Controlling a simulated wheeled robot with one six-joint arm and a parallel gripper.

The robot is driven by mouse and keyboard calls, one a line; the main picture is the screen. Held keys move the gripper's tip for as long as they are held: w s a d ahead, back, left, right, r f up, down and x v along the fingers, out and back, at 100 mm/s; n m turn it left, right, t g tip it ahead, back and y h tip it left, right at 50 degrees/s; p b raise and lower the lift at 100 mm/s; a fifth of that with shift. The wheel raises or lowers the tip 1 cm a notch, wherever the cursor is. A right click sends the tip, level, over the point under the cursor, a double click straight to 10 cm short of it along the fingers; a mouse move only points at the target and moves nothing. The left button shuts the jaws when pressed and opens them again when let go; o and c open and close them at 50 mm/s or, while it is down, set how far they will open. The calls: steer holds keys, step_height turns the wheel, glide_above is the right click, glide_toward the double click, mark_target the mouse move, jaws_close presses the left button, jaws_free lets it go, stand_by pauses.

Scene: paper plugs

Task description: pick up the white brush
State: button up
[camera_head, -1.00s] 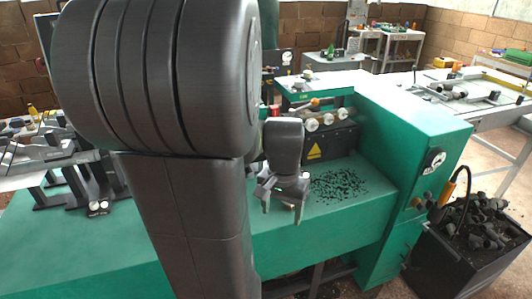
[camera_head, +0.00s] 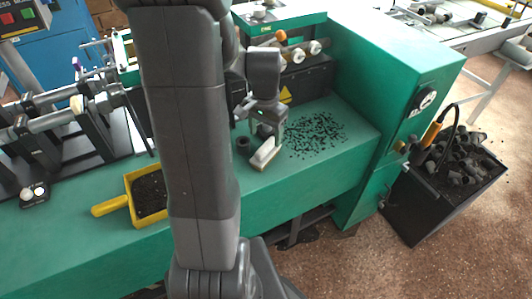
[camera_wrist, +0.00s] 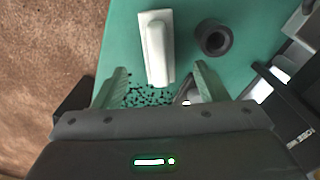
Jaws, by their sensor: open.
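The white brush (camera_head: 265,153) lies on the green bench top, near its front edge, beside the scatter of black bits. In the wrist view the white brush (camera_wrist: 157,48) lies lengthwise ahead of my gripper, its near end close to the space between the fingers. My gripper (camera_wrist: 154,87) is open, with one finger on each side of the brush's line and nothing between them that I can see held. In the head view my gripper (camera_head: 268,133) hangs just above and behind the brush; its fingertips are partly hidden.
A black ring-shaped plug (camera_wrist: 213,38) stands close to the right of the brush in the wrist view. Black bits (camera_head: 315,133) lie on the bench to the right. A yellow dustpan (camera_head: 133,195) with dark bits sits at left. A black bin (camera_head: 440,205) of plugs stands at right.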

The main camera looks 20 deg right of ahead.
mark_target(266, 145)
steer(key=shift+s+d+f, duration=0.1)
steer(key=shift+f, duration=3)
steer(key=c, duration=1.2)
step_height(266, 145, up, 10)
steer(key=shift+r, duration=0.1)
steer(key=o, duration=0.6)
steer(key=c, duration=0.4)
steer(key=shift+p, duration=0.4)
